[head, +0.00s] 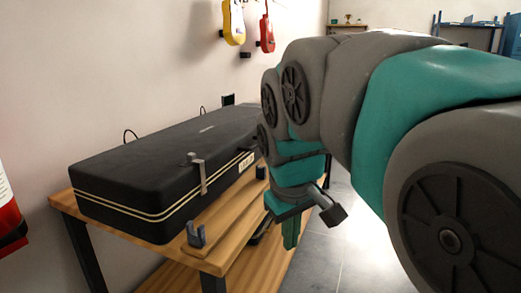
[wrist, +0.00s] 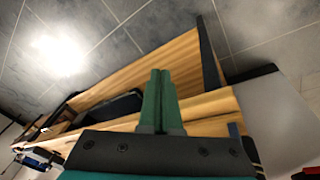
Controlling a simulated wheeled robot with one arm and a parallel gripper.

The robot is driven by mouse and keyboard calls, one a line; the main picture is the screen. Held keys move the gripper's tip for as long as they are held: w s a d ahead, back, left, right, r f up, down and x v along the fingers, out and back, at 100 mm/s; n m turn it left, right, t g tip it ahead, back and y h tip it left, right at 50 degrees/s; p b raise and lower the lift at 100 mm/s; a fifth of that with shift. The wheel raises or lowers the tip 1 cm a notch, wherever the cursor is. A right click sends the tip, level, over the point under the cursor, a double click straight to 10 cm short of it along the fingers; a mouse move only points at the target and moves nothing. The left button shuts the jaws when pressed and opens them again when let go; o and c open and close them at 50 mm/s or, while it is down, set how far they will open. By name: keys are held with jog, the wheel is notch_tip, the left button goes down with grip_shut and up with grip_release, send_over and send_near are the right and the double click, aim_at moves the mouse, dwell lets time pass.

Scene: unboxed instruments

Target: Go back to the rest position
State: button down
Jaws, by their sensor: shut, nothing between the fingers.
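My gripper (head: 290,232) hangs at the right of the wooden table in the head view, pointing down, in front of the table's right edge. In the wrist view my gripper (wrist: 159,75) has its two green fingers together, with nothing between them. A black case (head: 165,165) with a closed lid lies on the table (head: 235,235) to the left of my gripper, apart from it. A metal latch (head: 198,172) shows on the case's front side.
A grey bracket (head: 196,235) stands at the table's front edge. Yellow (head: 233,22) and red (head: 266,33) instruments hang on the wall. A red object (head: 8,215) is at the far left. Grey tiled floor (head: 315,255) is open right of the table. A blue shelf (head: 470,28) stands far back.

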jog(key=s+d+f+m+g, duration=0.2)
jog(key=s+d+f, duration=0.3)
jog(key=s+f, duration=0.4)
jog(key=s+d+f+m+g, duration=0.2)
jog(key=s+d+f+m, duration=0.1)
jog(key=s+f, duration=0.7)
jog(key=s+d, duration=0.1)
jog(key=s, duration=0.1)
jog(key=shift+s+d+f+m+g+y, duration=0.15)
jog(key=shift+s+d+m+g+y, duration=0.15)
jog(key=shift+d+m+g, duration=0.1)
jog(key=shift+a, duration=0.2)
